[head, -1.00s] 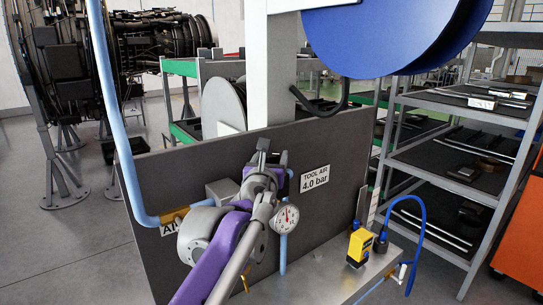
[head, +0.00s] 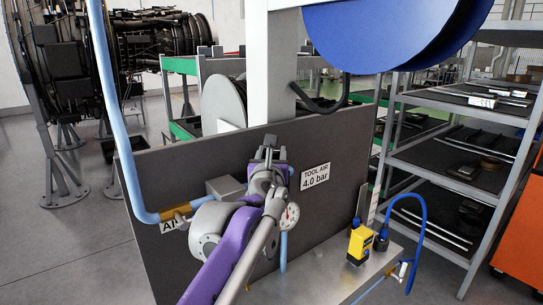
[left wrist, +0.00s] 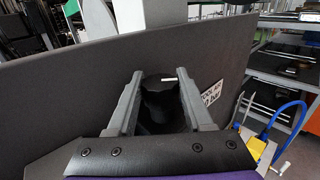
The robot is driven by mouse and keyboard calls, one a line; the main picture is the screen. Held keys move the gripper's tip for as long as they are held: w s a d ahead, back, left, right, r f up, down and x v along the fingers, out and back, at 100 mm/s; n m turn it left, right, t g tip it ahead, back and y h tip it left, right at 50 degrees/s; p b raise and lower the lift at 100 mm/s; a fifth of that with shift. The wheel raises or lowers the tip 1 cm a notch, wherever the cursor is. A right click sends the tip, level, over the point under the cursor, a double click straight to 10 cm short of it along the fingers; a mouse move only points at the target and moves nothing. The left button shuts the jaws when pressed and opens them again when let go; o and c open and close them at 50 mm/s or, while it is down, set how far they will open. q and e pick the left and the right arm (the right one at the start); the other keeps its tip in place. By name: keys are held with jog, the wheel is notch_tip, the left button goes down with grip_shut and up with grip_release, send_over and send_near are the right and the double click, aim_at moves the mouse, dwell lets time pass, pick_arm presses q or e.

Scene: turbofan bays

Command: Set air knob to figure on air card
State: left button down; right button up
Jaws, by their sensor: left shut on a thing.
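The black air knob (left wrist: 158,104) sits between the two fingers of my left gripper (left wrist: 160,75) in the left wrist view. A short white mark shows on its top edge. In the head view my left gripper (head: 269,146) is shut on it at the board, and the gripper and arm hide the knob there. The air card (head: 315,177) reads "TOOL AIR 4.0 bar", just right of the gripper. The round white pressure gauge (head: 291,215) is partly covered by my arm; its figure is too small to read. My right gripper is not in view.
The dark board (head: 345,140) stands behind the gripper. A blue air pipe (head: 126,160) runs down its left side. A yellow device (head: 360,245) and a blue hose (head: 422,225) are on the metal shelf at right. A blue reel (head: 385,30) hangs above.

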pick_arm(q)
jog(key=shift+d+n+y, duration=0.15)
jog(key=shift+n+y, duration=0.25)
jog(key=shift+y, duration=0.2)
jog(key=n+y+p, duration=0.1)
jog(key=y, duration=0.1)
jog(key=n+y+p, duration=0.1)
jog(key=shift+r+n+g+y, duration=0.2)
jog(key=shift+n+g+y, duration=0.1)
jog(key=shift+y, duration=0.1)
jog(key=shift+f+n+y+p, duration=0.2)
jog(key=shift+n+y+p, duration=0.35)
jog(key=shift+y, duration=0.35)
jog(key=c, duration=0.6)
grip_release()
jog(key=shift+s, duration=0.15)
jog(key=v, duration=0.5)
jog(key=b+v, duration=0.1)
jog(key=v, duration=0.4)
jog(key=shift+s+r, duration=0.15)
jog(key=shift+s, duration=0.15)
